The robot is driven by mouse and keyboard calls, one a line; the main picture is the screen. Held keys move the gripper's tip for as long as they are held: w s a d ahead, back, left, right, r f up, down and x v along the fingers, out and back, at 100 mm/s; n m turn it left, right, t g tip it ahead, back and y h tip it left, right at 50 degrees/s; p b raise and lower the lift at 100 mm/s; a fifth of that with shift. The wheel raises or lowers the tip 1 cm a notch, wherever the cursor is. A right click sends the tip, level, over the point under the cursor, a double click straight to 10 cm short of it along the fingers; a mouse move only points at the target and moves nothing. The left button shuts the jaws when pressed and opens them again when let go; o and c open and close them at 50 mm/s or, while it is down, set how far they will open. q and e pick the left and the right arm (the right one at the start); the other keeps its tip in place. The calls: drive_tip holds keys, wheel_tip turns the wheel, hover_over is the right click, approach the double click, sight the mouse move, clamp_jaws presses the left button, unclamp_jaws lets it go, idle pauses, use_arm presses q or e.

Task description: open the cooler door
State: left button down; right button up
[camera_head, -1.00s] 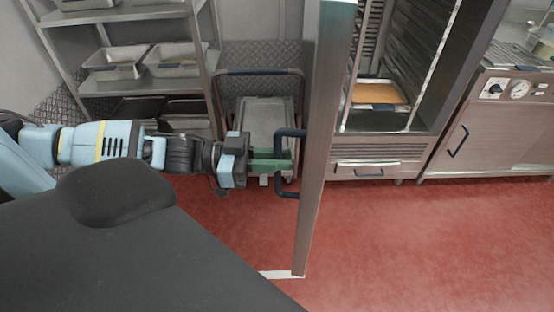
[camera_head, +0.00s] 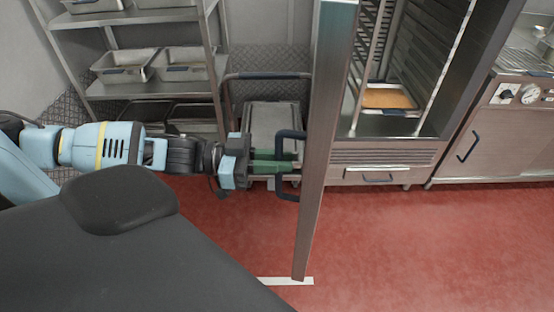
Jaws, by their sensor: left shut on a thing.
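The cooler door (camera_head: 318,150) stands swung open, seen nearly edge-on in the middle of the view. Its dark handle (camera_head: 290,134) sticks out on the door's left side. My left gripper (camera_head: 285,161) reaches in from the left, and its green fingers are shut on the handle. The fingertips are partly hidden by the handle. The cooler (camera_head: 382,157) is behind and to the right of the door, with its inside exposed. A tray with orange-brown content (camera_head: 386,99) sits on a low level inside. My right gripper is not in view.
A metal shelf rack (camera_head: 150,91) with several pans stands at the back left. A cart (camera_head: 270,117) stands behind my left gripper. A steel unit with dials (camera_head: 500,130) is at the right. The red floor (camera_head: 420,250) in front is clear.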

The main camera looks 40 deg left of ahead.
use_arm(q)
drive_tip(key=shift+w+a+r, duration=0.1)
drive_tip(key=shift+w+r, duration=0.05)
drive_tip(key=c, duration=1.5)
unclamp_jaws()
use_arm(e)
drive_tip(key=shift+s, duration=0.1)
